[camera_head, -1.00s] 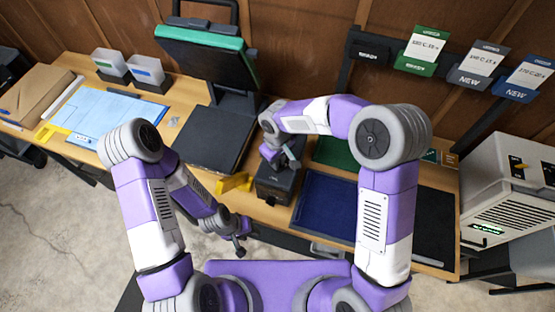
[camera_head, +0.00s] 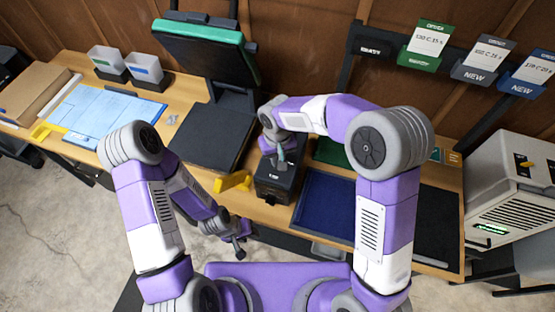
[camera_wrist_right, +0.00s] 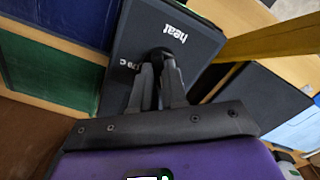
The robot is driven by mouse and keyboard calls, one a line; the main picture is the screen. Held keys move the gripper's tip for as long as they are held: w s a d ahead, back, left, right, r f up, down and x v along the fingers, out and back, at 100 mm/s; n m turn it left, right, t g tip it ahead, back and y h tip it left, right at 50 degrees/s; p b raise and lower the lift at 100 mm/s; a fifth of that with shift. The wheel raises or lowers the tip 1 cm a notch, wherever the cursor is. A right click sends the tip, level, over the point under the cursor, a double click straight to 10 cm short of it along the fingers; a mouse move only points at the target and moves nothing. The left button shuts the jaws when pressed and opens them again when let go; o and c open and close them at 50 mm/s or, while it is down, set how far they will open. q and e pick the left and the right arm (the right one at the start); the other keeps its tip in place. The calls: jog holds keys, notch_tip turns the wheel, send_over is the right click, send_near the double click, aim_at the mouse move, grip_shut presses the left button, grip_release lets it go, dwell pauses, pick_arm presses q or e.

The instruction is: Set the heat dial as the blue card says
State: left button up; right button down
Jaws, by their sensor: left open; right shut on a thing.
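The black heat box (camera_head: 268,188) stands on the bench in the middle of the head view. In the right wrist view its top (camera_wrist_right: 205,35) reads "heat", with a partly covered "C" reading beside the dial. My right gripper (camera_wrist_right: 160,68) is shut on the dark round heat dial (camera_wrist_right: 160,54), which its fingertips partly cover. In the head view this gripper (camera_head: 280,158) hides the dial. The blue card (camera_head: 527,78) hangs at the far right of the wall rail; its small print seems to say 170 C but is blurred. My left gripper (camera_head: 238,245) is open and empty before the bench's front edge.
A yellow piece (camera_head: 233,182) stands just left of the heat box. A green-edged press (camera_head: 207,55) is behind it. A blue mat (camera_head: 325,205) lies to the right. Green (camera_head: 424,48) and grey (camera_head: 482,62) cards hang beside the blue one.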

jog(key=m+b, duration=0.1)
jog(key=m, duration=0.3)
jog(key=shift+m, duration=0.3)
jog(key=m, duration=0.4)
jog(key=shift+r+m, duration=0.1)
jog(key=shift+m, duration=0.2)
jog(key=m+p, duration=0.1)
jog(key=m, duration=0.3)
jog(key=shift+m, duration=0.3)
jog(key=m+p, duration=0.2)
jog(key=m, duration=0.3)
jog(key=shift+m, duration=0.3)
jog(key=c, duration=1.2)
grip_release()
jog(key=shift+o, duration=0.2)
notch_tip(320, 180, up, 8)
jog(key=shift+f+p, duration=0.25)
jog(key=shift+p, duration=0.3)
